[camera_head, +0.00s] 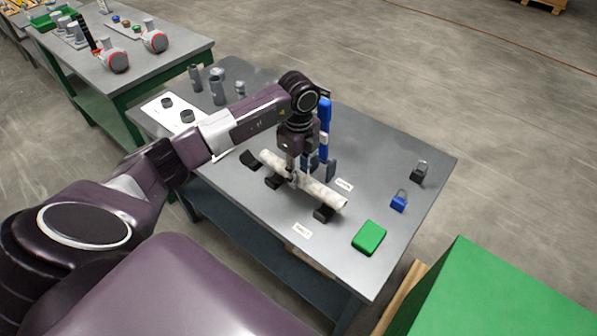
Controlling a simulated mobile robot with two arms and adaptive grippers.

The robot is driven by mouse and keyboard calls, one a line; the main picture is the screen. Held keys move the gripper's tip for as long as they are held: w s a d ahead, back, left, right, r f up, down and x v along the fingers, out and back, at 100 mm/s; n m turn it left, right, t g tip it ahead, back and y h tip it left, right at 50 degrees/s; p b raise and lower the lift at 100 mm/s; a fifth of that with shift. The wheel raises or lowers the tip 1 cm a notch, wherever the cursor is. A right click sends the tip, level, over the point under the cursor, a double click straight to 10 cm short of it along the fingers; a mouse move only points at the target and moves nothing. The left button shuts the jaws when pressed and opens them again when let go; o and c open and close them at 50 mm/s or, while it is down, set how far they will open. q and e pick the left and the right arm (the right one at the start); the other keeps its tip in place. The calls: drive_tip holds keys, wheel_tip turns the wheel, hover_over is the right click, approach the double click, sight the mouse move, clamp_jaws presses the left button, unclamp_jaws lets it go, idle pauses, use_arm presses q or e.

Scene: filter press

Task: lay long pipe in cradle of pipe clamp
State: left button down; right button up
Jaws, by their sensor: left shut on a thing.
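The long pipe (322,192) is a pale, mottled tube on the grey table (385,165), slanting from upper left to lower right. My left gripper (293,178) comes down from above and is shut on the pipe left of its middle. Black cradle blocks show under the pipe, one near the gripper (273,182) and one near the right end (323,214). I cannot tell whether the pipe touches them or hangs just above. Blue parts, perhaps of the pipe clamp (324,115), stand behind my left gripper and are partly hidden by it. My right gripper is not in view.
A green block (369,237) lies near the table's front right. A blue padlock (399,201) and a black padlock (420,171) stand at the right. Grey cylinders (217,88) stand at the back left. A large green box (480,295) is at the lower right.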

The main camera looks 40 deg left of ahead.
use_arm(q)
drive_tip(key=shift+f+b, duration=1.05)
drive_tip(key=shift+f, duration=1.05)
drive_tip(key=c, duration=1.4)
unclamp_jaws()
drive_tip(key=shift+c, duration=0.2)
drive_tip(key=shift+r, duration=0.15)
wheel_tip(320, 180, up, 12)
drive_tip(key=shift+f, duration=0.15)
